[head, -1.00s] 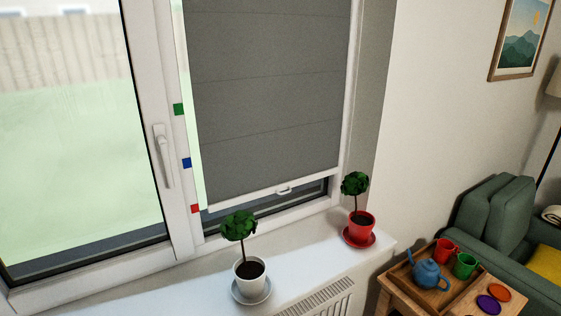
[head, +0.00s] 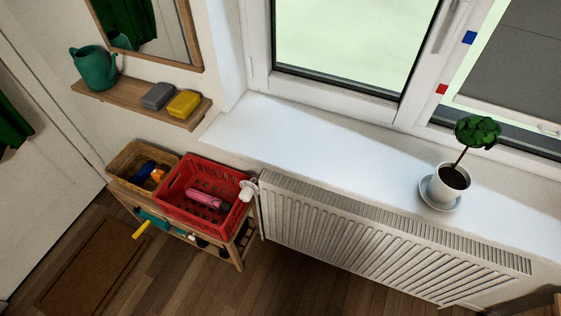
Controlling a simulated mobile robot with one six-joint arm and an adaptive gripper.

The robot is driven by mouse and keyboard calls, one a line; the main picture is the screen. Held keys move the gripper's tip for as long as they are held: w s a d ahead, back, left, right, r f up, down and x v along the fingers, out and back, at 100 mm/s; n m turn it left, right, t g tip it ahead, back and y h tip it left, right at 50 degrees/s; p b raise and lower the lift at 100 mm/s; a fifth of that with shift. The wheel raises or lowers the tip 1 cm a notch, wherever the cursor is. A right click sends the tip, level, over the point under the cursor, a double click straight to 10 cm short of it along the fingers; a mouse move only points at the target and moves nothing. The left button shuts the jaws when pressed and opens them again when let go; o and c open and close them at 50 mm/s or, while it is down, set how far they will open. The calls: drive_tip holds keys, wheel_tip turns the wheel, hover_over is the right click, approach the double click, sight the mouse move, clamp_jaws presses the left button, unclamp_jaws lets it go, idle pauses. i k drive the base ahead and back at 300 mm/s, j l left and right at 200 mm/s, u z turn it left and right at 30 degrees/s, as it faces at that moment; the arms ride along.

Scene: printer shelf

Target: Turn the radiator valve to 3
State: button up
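The radiator (head: 370,235) is white and ribbed and hangs under the window sill. Its white valve (head: 248,190) sticks out at the radiator's upper left end, close beside the red crate's right side. The valve is small here and I cannot read any number on it. My gripper is not in view.
A small wooden bench holds a red crate (head: 173,206) with a pink item and a wicker basket (head: 118,164). The sill (head: 290,134) bears a potted plant (head: 452,178) at right. A shelf (head: 98,91) holds a green watering can (head: 92,68). Floor is clear before the radiator.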

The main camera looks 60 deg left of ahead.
sight(245, 195)
drive_tip(key=u, duration=2.45)
